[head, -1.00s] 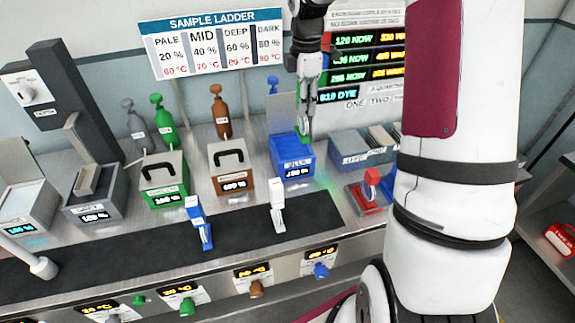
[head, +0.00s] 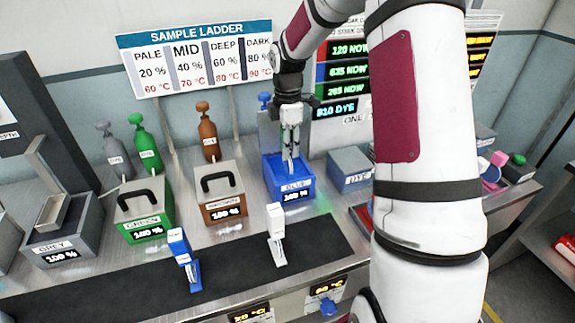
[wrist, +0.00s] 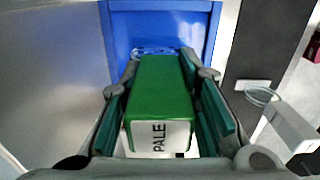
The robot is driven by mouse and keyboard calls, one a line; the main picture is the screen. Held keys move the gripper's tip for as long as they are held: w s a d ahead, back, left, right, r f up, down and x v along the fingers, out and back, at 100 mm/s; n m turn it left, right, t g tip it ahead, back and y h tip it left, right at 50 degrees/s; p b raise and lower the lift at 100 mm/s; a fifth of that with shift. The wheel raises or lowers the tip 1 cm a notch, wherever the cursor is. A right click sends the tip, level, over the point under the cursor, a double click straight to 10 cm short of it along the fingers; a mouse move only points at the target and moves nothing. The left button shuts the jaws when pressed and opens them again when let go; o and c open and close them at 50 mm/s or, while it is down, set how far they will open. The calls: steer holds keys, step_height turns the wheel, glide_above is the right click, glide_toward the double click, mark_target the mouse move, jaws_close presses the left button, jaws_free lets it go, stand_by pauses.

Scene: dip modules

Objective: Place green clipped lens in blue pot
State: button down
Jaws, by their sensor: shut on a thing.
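The green clipped lens (wrist: 160,92) shows in the wrist view as a green block with a white end marked PALE. My gripper (head: 291,158) is shut on it, with a finger along each side in the wrist view (wrist: 160,115). The blue pot (head: 289,188) stands open at the back of the counter. In the head view my fingers point down into its opening. In the wrist view the far end of the lens lies over the pot (wrist: 160,24). In the head view the lens is hidden; how deep it sits is unclear.
A white clip (head: 276,235) and a blue clip (head: 184,260) stand on the dark mat. A blue-grey box (head: 349,163) is right of the blue pot.

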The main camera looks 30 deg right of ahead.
steer(key=shift+f, duration=2.55)
steer(key=shift+f, duration=0.15)
steer(key=c, duration=1.2)
jaws_free()
